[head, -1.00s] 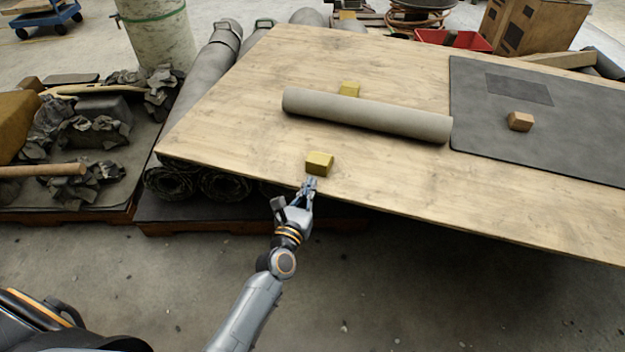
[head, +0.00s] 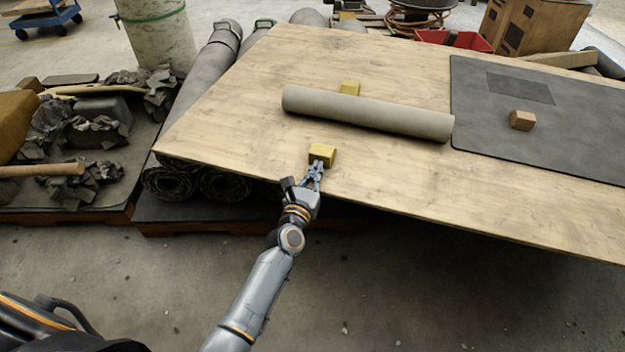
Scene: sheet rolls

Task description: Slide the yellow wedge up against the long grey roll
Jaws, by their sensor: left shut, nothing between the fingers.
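The yellow wedge (head: 322,153) sits on the wooden tabletop (head: 240,110), on the near side of the long grey roll (head: 367,114), with a strip of bare wood between them. My left gripper (head: 317,168) is shut and empty, its fingertips at the near side of the wedge; they seem to touch it. A second yellow wedge (head: 350,87) stands at the far side of the roll, its lower part hidden behind the roll. My right gripper is not in view.
A dark grey mat (head: 590,135) covers the right of the table, with a brown block (head: 522,120) on it. The roll's right end lies near the mat's edge. A red bin (head: 455,40) stands beyond the table. The wood left of the wedge is clear.

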